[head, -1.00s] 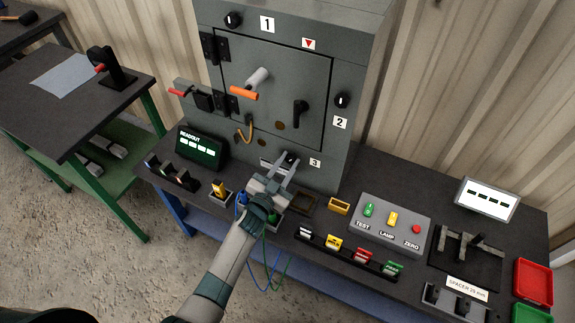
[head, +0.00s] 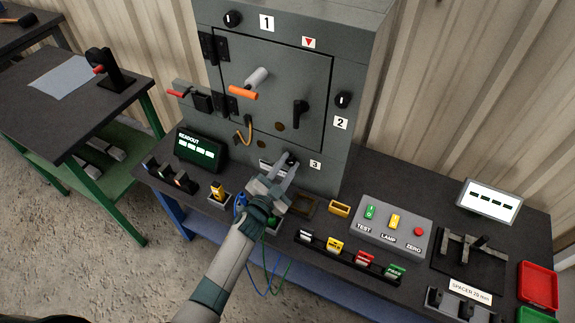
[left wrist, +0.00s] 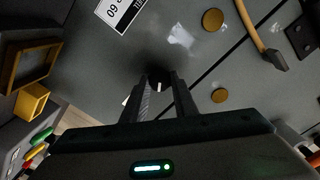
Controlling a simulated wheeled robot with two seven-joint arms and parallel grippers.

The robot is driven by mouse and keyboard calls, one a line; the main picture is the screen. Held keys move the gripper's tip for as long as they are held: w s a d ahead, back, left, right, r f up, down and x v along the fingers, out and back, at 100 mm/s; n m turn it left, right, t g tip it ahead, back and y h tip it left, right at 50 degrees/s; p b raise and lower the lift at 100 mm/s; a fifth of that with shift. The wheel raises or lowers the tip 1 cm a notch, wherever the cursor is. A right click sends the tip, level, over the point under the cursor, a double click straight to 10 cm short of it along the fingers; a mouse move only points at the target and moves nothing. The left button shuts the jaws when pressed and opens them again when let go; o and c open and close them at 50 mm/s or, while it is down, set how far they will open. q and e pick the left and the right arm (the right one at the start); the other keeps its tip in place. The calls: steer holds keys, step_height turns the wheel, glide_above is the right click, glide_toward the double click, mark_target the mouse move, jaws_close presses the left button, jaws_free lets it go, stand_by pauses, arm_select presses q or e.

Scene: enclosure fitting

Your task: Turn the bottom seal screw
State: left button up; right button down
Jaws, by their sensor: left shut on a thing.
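The grey enclosure (head: 207,135) stands upright at the back of the bench with its door (head: 283,75) closed. The bottom seal screw (head: 292,157), a small dark knob, is low on its front beside the label 3 (head: 315,165). My left gripper (head: 286,164) reaches up to it with both fingers closed around the knob. In the left wrist view the screw (left wrist: 159,86) shows as a dark round head with a pale mark between the fingertips. The fingers and shadow hide part of it. My right gripper is not in view.
Other seal screws, a top one (head: 232,19) and a side one (head: 343,99), sit on the enclosure. The readout (head: 201,150), button box (head: 391,226) and small coloured parts crowd the bench around my forearm.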

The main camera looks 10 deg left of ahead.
arm_select(q)
steer(key=o, duration=1)
steer(key=shift+o, duration=0.2)
steer(key=b+v, duration=0.2)
steer(key=v, duration=1.5)
steer(key=shift+s+b, duration=0.2)
steer(key=shift+b, duration=0.15)
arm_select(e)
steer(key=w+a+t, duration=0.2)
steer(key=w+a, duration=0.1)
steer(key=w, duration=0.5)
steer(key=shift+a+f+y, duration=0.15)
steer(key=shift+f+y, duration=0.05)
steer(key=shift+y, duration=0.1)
arm_select(q)
steer(key=shift+a, duration=0.1)
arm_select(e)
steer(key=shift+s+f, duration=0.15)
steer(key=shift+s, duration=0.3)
